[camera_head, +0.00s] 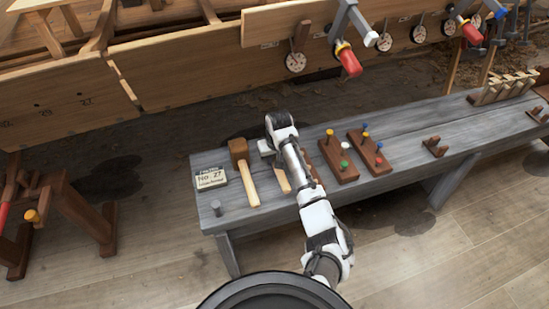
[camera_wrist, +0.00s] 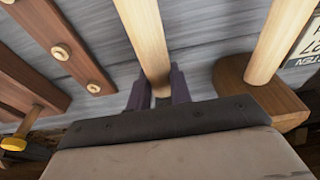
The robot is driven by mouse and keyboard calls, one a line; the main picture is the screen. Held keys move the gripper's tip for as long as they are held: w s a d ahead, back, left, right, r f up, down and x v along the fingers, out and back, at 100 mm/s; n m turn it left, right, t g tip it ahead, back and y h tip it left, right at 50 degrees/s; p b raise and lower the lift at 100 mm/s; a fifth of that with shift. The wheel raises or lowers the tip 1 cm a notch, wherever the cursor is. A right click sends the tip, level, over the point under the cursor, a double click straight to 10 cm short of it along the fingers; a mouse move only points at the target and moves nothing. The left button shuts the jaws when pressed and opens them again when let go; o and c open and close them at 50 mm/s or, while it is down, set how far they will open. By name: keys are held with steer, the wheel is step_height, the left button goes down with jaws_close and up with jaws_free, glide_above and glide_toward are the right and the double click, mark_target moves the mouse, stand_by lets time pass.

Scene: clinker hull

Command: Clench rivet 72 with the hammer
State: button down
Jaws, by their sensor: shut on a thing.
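The hammer lies on the grey bench with its pale head (camera_head: 266,147) and light wooden handle (camera_head: 282,181) partly hidden by my arm in the head view. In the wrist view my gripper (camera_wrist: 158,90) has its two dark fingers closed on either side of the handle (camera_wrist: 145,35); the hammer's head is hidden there. In the head view my fingers are hidden behind my arm. The hull (camera_head: 180,70) stands behind the bench with several round white tags (camera_head: 295,62) along a plank. I cannot read 72 on any of them.
A wooden mallet (camera_head: 248,180) lies left of the hammer, beside a card (camera_head: 210,178) reading "No 27". Dark peg boards (camera_head: 338,155) are to the right. Red-handled clamps (camera_head: 347,60) jut from the hull. A trestle (camera_head: 85,210) stands at left. Bare bench (camera_head: 420,120) shows farther right.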

steer(key=shift+r+p, duration=0.65)
steer(key=shift+p, duration=0.15)
stand_by(0.4)
steer(key=p+v, duration=0.2)
steer(key=w+p+v, duration=0.1)
steer(key=p+v, duration=0.5)
steer(key=shift+w+a+r, duration=0.2)
steer(key=shift+w+a, duration=0.05)
steer(key=shift+a, duration=0.05)
steer(key=shift+f, duration=0.1)
steer(key=c, duration=1.9)
jaws_free()
steer(key=shift+c, duration=0.2)
jaws_close()
steer(key=shift+s+f, duration=0.1)
